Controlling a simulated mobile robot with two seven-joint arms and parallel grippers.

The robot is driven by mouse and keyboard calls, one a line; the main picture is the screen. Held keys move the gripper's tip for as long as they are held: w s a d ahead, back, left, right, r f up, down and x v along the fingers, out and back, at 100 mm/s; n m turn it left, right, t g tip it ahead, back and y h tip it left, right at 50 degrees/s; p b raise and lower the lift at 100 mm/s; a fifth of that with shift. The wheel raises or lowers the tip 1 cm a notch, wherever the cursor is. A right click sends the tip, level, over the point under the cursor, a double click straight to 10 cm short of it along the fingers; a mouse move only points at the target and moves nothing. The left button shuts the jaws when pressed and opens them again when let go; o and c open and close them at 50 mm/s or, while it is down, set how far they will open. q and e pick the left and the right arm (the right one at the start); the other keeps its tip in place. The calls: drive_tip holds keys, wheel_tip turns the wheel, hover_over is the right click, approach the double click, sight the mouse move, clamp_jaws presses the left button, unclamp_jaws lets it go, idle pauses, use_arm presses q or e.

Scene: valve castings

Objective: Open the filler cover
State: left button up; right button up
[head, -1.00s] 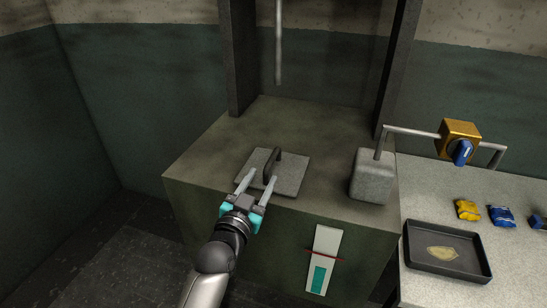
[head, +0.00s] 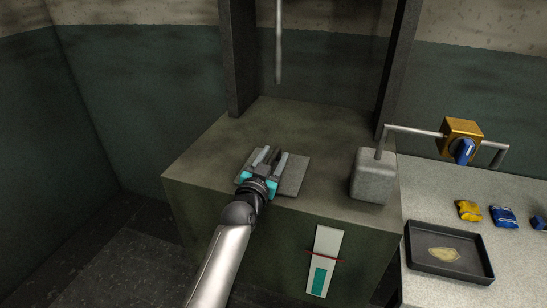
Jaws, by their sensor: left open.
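The filler cover (head: 294,177) is a flat grey square plate on top of the dark green-grey cabinet (head: 215,155). It lies flat and looks closed. Its dark bar handle (head: 276,156) stands up from the plate and is now partly hidden by my left gripper. My left gripper (head: 273,156) has pale fingers and teal finger mounts. It is open over the plate, with one finger on each side of the handle. I cannot tell whether the fingers touch the handle. My right gripper is not in view.
A grey block (head: 372,176) with a bent pipe stands right of the cover. The pipe leads to a yellow box with a blue knob (head: 463,150). A black tray (head: 449,252) and small yellow and blue packets (head: 503,216) lie on the right bench. A rod (head: 279,45) hangs behind.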

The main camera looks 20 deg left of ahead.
use_arm(q)
clamp_jaws()
idle(1.4)
